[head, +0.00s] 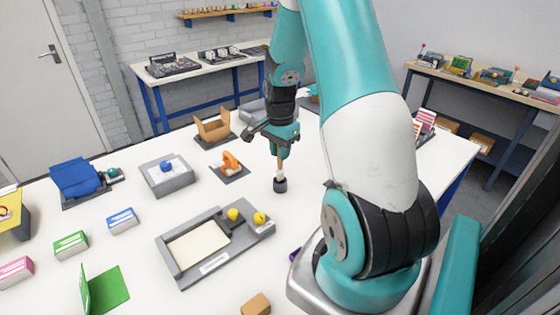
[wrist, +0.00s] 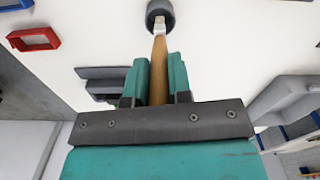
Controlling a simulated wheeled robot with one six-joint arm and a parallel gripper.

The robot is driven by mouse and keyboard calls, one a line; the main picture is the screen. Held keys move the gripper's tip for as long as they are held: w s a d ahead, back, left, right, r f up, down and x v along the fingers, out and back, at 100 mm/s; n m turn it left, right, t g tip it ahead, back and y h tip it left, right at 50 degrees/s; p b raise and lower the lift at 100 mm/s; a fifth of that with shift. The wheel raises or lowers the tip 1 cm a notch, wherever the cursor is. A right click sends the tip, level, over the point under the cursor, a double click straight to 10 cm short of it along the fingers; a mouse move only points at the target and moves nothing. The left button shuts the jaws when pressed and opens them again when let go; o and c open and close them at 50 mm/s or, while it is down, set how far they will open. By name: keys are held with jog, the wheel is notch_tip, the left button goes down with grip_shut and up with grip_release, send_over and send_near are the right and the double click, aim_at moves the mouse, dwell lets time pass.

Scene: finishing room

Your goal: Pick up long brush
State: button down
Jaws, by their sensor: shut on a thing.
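The long brush (head: 280,168) has a light wooden handle and a pale ferrule. It points down from my gripper (head: 281,153) over the middle of the white table. In the wrist view the brush handle (wrist: 158,72) lies between the two teal fingers of my gripper (wrist: 160,88), which are shut on it. The ferrule end meets a small dark round piece (head: 280,185), which looks like a cup and also shows in the wrist view (wrist: 160,12). The bristles are hidden. I cannot tell whether the cup touches the table.
A grey tray (head: 172,258) with yellow balls lies front left of the brush. An orange object (head: 231,161) on a dark pad, a grey box (head: 168,182) and an open cardboard box (head: 213,127) stand to the left. Table around the dark cup is clear.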

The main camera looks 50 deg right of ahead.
notch_tip(320, 180, up, 17)
jog(key=b, duration=0.2)
jog(key=shift+f, duration=0.2)
dwell(2.3)
